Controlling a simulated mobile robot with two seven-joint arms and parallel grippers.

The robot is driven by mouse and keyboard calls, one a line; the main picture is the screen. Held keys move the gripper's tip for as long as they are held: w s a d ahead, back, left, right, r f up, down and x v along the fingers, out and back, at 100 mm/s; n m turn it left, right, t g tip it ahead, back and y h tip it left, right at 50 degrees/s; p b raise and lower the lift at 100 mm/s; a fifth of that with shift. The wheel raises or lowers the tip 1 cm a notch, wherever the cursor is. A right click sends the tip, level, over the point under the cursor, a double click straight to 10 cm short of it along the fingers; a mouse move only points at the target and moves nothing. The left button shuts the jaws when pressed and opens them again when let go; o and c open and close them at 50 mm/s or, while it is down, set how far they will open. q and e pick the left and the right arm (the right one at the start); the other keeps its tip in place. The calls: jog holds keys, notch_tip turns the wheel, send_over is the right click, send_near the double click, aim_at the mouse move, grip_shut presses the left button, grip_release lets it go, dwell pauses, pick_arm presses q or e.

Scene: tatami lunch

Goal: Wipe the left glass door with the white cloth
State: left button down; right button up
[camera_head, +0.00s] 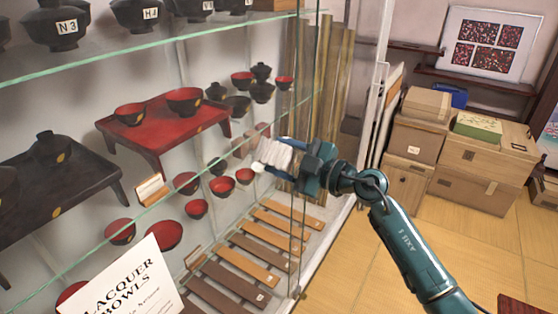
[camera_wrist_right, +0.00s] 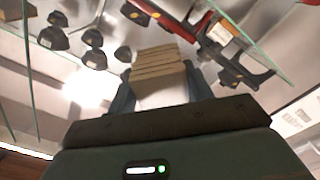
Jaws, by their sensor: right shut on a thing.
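My right gripper (camera_head: 284,162) is shut on the white cloth (camera_head: 272,152), a folded pad, at the display case front. The left glass door (camera_head: 303,225) is a clear pane with a thin vertical edge, close to the gripper. The cloth is at or very near the glass; I cannot tell whether it touches. My left gripper is not in view.
Behind the glass are black bowls (camera_head: 55,28), a red stand (camera_head: 165,127) with red bowls, wooden slats (camera_head: 240,262) and a "Lacquer Bowls" sign (camera_head: 120,285). Cardboard boxes (camera_head: 480,170) stand at the right. The tatami floor (camera_head: 390,235) between is partly free.

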jog(key=shift+w+d, duration=0.5)
jog(key=shift+w, duration=0.2)
jog(key=shift+w+d, duration=0.45)
jog(key=shift+w, duration=0.2)
jog(key=shift+r, duration=0.95)
jog(key=shift+s+a, duration=0.8)
jog(key=shift+s, duration=0.25)
jog(key=shift+s+a, duration=0.75)
jog(key=shift+s, duration=0.25)
jog(key=shift+s+a, duration=0.8)
jog(key=shift+s, duration=0.25)
jog(key=shift+s+a, duration=0.55)
jog(key=shift+s, duration=0.25)
jog(key=shift+s+a, duration=0.5)
jog(key=shift+s, duration=0.35)
jog(key=shift+s+a, duration=0.55)
jog(key=shift+s, duration=0.25)
jog(key=shift+d, duration=0.1)
jog(key=shift+v, duration=2.95)
